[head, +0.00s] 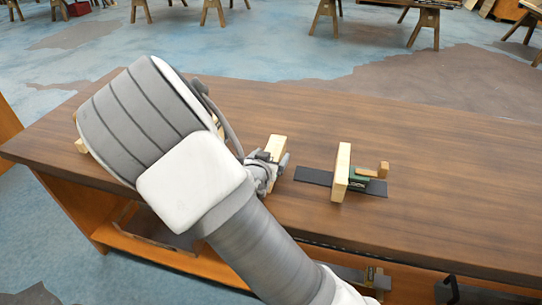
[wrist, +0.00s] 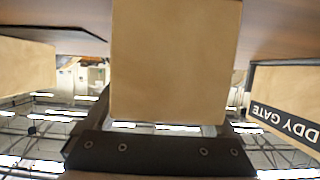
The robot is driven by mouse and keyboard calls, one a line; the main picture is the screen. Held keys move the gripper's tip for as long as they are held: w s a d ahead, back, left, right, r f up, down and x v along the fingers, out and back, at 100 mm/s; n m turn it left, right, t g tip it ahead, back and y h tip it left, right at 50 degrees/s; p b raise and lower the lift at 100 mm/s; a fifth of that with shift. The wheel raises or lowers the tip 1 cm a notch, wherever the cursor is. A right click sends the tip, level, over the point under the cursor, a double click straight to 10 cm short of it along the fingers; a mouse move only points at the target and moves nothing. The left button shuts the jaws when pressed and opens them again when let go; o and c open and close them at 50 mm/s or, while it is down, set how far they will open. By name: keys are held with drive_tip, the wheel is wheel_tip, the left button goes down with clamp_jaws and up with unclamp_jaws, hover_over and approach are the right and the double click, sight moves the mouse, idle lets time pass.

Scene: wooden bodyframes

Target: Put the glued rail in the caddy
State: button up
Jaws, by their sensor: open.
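My gripper (head: 277,167) is low over the workbench, right beside a pale wooden block (head: 275,147). In the wrist view a pale wooden piece (wrist: 175,60) fills the middle, close in front of the dark gripper bar. The gripper is open; the fingertips are not clear, and I cannot tell whether the wood is between them. A piece lettered "DDY GATE" (wrist: 285,95), perhaps part of the caddy, shows at the right of the wrist view. I cannot tell for certain which piece is the glued rail. My arm hides part of the bench in the head view.
An upright pale board (head: 341,172) stands across a black strip (head: 313,176), with a green lettered part and a small brown wooden piece (head: 376,171) beside it. Another pale piece (head: 81,146) shows left of my arm. The workbench (head: 450,200) is clear at the right.

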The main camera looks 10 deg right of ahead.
drive_tip(key=shift+s+a+r, duration=0.1)
drive_tip(key=shift+s+r, duration=0.05)
drive_tip(key=shift+r, duration=0.15)
drive_tip(key=p+v, duration=0.3)
drive_tip(key=v, duration=0.8)
drive_tip(key=shift+s+a, duration=0.1)
drive_tip(key=shift+s, duration=0.2)
